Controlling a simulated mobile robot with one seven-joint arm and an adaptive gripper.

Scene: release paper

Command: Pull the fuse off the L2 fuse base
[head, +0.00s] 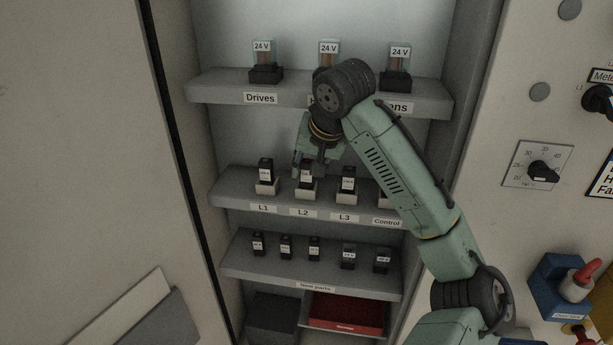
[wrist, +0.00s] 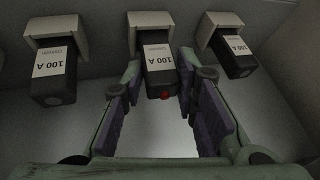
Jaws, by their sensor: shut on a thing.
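The L2 fuse (head: 306,172) is black with a white label and stands on its pale base (head: 306,191) above the L2 label. In the wrist view it is the middle fuse (wrist: 157,68), marked 100 A, with a small red dot on its end. It meets the white base (wrist: 149,20) with no clear gap. My gripper (head: 312,160) reaches down to it from above. In the wrist view its two fingers (wrist: 160,75) are shut on the fuse, one on each side. The head view partly hides the fuse's top behind the fingers.
The L1 fuse (head: 265,170) and L3 fuse (head: 348,179) stand close on either side. Above is a shelf (head: 220,86) with 24 V units; below is a shelf of several small fuses (head: 285,246). A red bin (head: 345,314) and a dark box (head: 270,315) lie at the bottom.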

